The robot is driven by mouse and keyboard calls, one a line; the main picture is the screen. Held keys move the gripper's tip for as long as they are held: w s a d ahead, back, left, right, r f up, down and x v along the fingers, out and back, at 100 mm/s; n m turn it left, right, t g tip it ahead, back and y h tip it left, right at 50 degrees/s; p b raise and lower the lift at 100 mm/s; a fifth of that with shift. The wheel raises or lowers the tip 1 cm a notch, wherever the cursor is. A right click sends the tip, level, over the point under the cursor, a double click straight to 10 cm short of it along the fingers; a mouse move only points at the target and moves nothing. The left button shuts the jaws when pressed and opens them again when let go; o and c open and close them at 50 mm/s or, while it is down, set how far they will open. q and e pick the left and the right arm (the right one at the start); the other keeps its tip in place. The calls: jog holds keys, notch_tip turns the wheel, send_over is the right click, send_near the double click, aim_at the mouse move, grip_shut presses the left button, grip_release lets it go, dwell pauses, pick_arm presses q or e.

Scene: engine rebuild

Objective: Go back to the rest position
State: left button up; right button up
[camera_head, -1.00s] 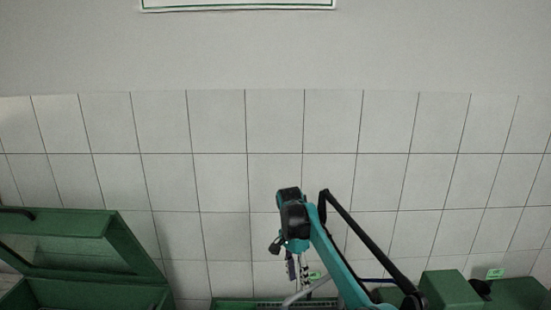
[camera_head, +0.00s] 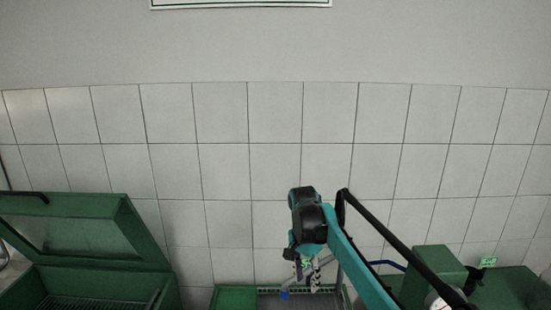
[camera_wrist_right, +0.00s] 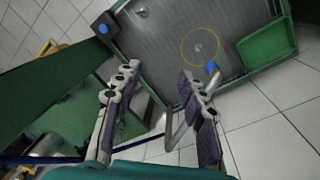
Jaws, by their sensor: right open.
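My right gripper (camera_head: 307,270) hangs down at the end of my teal arm, right of the middle of the head view. In the right wrist view my right gripper (camera_wrist_right: 163,90) has its two fingers well apart, with nothing between them. It is above a green-rimmed wash tray, whose grey metal floor (camera_wrist_right: 170,42) shows beyond the fingertips. The tray's green rim (camera_head: 236,298) shows at the bottom of the head view. My left gripper is not in view.
A green cabinet with a raised lid (camera_head: 70,222) stands at the left. A green machine (camera_head: 438,268) is at the right. A blue-tipped hose (camera_head: 285,295) is beside the right gripper, over the tray. A tiled wall (camera_head: 225,170) closes the back.

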jog(key=s+d+f+n+t+b, duration=0.2)
jog(key=s+d+f+n+b, duration=0.15)
jog(key=s, duration=0.45)
jog(key=s+d+f+n+t+b, duration=0.2)
jog(key=s+d+f+b, duration=0.1)
jog(key=s+b, duration=0.3)
jog(key=s+d+f+n+t+b, duration=0.2)
jog(key=s+f+n+t+b, duration=0.1)
jog(key=s+f, duration=1)
jog(key=shift+d+f+n+t+y+b, duration=0.25)
jog(key=shift+f+n+t+y+b, duration=0.25)
jog(key=shift+b, duration=0.6)
jog(key=shift+s+d, duration=0.1)
